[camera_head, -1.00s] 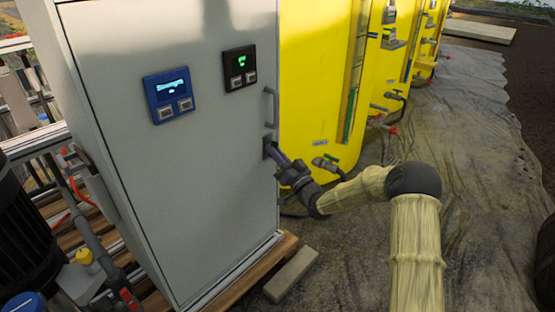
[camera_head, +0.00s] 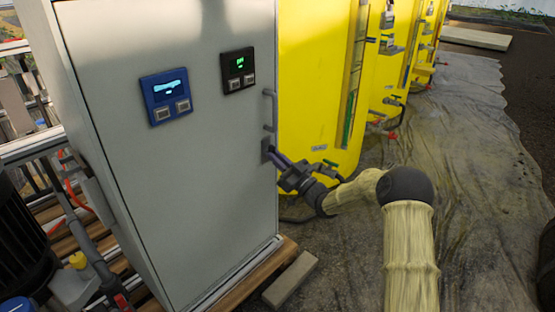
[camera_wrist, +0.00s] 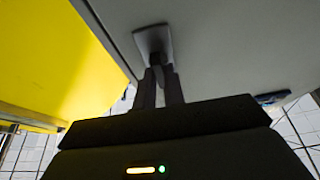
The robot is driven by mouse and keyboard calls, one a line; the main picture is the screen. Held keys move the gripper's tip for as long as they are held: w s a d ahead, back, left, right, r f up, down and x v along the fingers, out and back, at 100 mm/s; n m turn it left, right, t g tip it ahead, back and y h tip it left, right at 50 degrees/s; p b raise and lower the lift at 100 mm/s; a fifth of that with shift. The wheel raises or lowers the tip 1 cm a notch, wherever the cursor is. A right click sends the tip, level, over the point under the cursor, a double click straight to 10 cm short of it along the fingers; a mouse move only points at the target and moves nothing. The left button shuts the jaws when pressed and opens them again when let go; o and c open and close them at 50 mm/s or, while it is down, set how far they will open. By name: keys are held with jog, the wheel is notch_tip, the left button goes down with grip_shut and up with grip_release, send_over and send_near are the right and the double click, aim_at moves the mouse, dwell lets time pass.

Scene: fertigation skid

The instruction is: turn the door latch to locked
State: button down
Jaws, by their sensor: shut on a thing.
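The grey cabinet door (camera_head: 200,170) stands upright at the left of the head view and is closed. Its latch (camera_head: 266,149) sits near the door's right edge, below a vertical handle (camera_head: 269,108). My gripper (camera_head: 282,164) is at the latch, reaching in from the right. In the wrist view, the latch plate (camera_wrist: 153,42) shows just beyond my fingertips (camera_wrist: 158,68), which are close together and shut on the latch. The fingers hide most of the gripped part, so I cannot tell its exact angle.
Yellow tanks (camera_head: 320,80) with valves stand right of the cabinet. A blue display unit (camera_head: 167,97) and a black one (camera_head: 238,70) are on the door. A grey block (camera_head: 290,279) lies on the ground sheet. The sheet at the right is mostly clear.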

jog(key=c, duration=1.5)
grip_release()
jog(key=p+v, duration=0.6)
jog(key=v, duration=1.1)
jog(key=shift+d, duration=0.2)
